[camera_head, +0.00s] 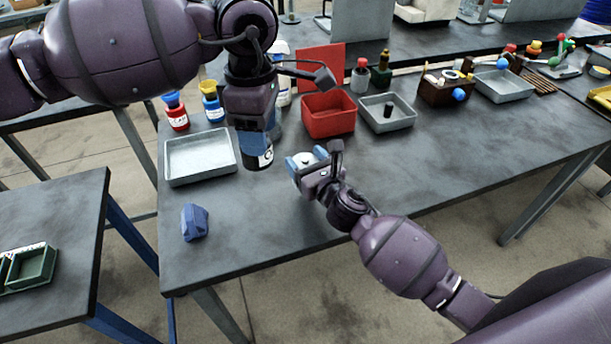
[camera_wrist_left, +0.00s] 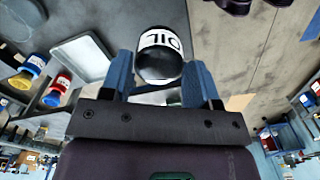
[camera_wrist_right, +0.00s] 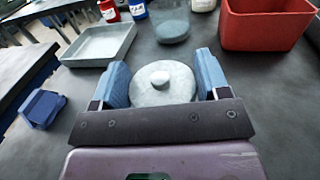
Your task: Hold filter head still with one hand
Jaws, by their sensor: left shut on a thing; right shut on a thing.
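The round pale grey filter head (camera_wrist_right: 162,84) with a small knob on top sits between the blue fingers of my right gripper (camera_wrist_right: 165,82) in the right wrist view. In the head view my right gripper (camera_head: 308,162) is shut on it, low over the table. My left gripper (camera_head: 256,140) points down and is shut on a dark bottle (camera_head: 262,160) with a white label. In the left wrist view the bottle (camera_wrist_left: 158,62) reads "OIL". The bottle is left of the filter head, apart from it. Whether the filter head touches the table is not clear.
A clear glass jar (camera_wrist_right: 172,22) stands beyond the filter head, beside a red bin (camera_head: 328,113). A grey tray (camera_head: 200,157) and a blue block (camera_head: 194,222) lie to the left. Another grey tray (camera_head: 388,122) is right of the bin. The table front (camera_head: 260,230) is clear.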

